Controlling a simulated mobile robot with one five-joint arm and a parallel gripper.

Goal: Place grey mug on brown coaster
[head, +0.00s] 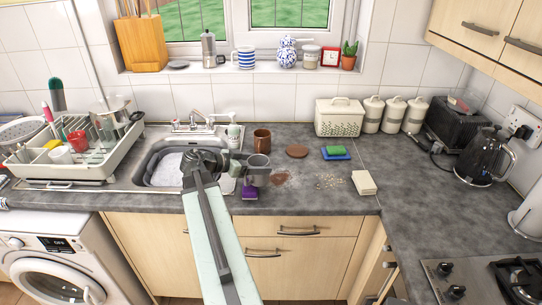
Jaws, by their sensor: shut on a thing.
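The grey mug (259,161) is upright just right of the sink, in the head view. My gripper (257,174) reaches it from the left and is shut on it, hiding part of its lower body. I cannot tell whether the mug's base touches the counter. The round brown coaster (297,151) lies flat and bare on the counter, to the right of the mug and a little further back.
A brown mug (262,137) stands behind the grey mug. A purple item (249,193) is below my gripper. A brown spill (280,178) and crumbs (329,182) lie nearby. Sponges (335,152) sit right of the coaster.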

